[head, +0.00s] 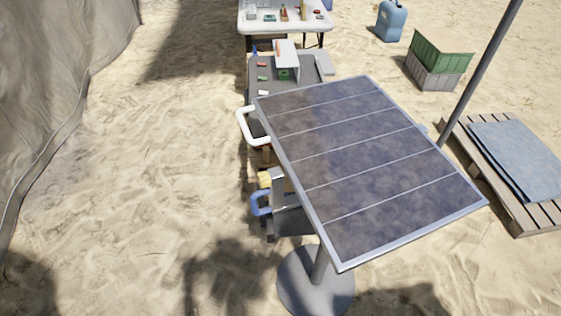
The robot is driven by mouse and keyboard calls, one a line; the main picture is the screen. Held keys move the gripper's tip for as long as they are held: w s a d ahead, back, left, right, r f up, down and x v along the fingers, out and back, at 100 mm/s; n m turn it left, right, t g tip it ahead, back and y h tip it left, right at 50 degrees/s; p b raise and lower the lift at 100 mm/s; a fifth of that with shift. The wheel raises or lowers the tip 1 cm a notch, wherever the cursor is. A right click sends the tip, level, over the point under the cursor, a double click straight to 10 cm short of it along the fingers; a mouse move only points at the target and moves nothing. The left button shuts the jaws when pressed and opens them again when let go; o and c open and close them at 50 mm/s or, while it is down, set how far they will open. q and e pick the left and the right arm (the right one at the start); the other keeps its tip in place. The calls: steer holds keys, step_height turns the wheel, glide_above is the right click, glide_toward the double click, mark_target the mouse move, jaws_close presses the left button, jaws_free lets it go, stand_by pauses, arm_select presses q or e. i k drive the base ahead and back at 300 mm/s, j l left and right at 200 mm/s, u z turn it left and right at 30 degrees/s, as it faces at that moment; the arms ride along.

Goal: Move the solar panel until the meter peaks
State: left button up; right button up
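The solar panel (365,155) is a large, dark, dusty panel with a grey frame, tilted on a post with a round grey base (316,285) in the sand. A white U-shaped handle (243,127) sticks out by its left edge. A grey bracket-like part (278,188) shows at the lower left edge. I cannot make out a meter or any reading. Neither of my grippers is in view. The panel hides part of what lies behind and below it.
A grey table (256,72) with small items stands behind the panel, and a white folding table (262,27) beyond it. A pole (478,75) and a wooden pallet (530,220) with blue cloth (520,155) are right. Crates (436,60) stand farther back. Open sand lies left, beside a tent wall (50,80).

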mark_target(370, 182)
steer(key=j+z, duration=0.1)
steer(key=z, duration=0.3)
steer(key=j+z, duration=0.1)
steer(key=z, duration=0.3)
